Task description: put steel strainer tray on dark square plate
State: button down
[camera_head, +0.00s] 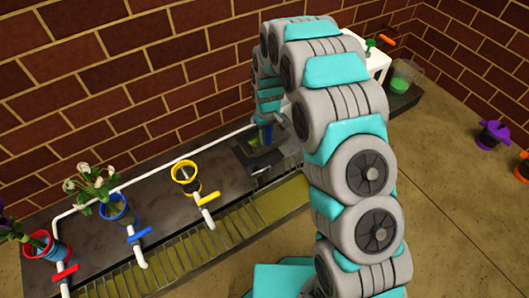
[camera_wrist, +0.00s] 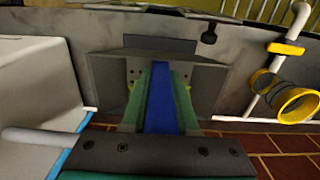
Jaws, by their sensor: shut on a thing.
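My gripper (camera_wrist: 161,100) is shut on an upright blue piece (camera_wrist: 160,85), which looks like the handle of the grey steel strainer tray (camera_wrist: 104,78). The tray shows sloping sides and small dark holes beneath the fingers in the wrist view. In the head view my gripper (camera_head: 267,136) is over a dark square area (camera_head: 264,158) at the right end of the dark bench. This may be the dark square plate, but my fingers and the tray cover much of it. I cannot tell whether the tray touches it.
A yellow ring holder (camera_head: 186,174) with a yellow valve stands left of my gripper. Blue (camera_head: 117,212) and red (camera_head: 40,247) holders with plants stand further left. A white table (camera_head: 365,62) stands behind my arm. A slatted channel (camera_head: 185,250) runs along the bench front.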

jog(key=f, duration=1.1)
jog(key=shift+w+a, duration=0.3)
jog(key=shift+w, duration=0.1)
jog(key=shift+w+a+f, duration=0.15)
jog(key=shift+w+f, duration=0.1)
jog(key=c, duration=0.7)
grip_release()
jog(key=shift+f, duration=0.1)
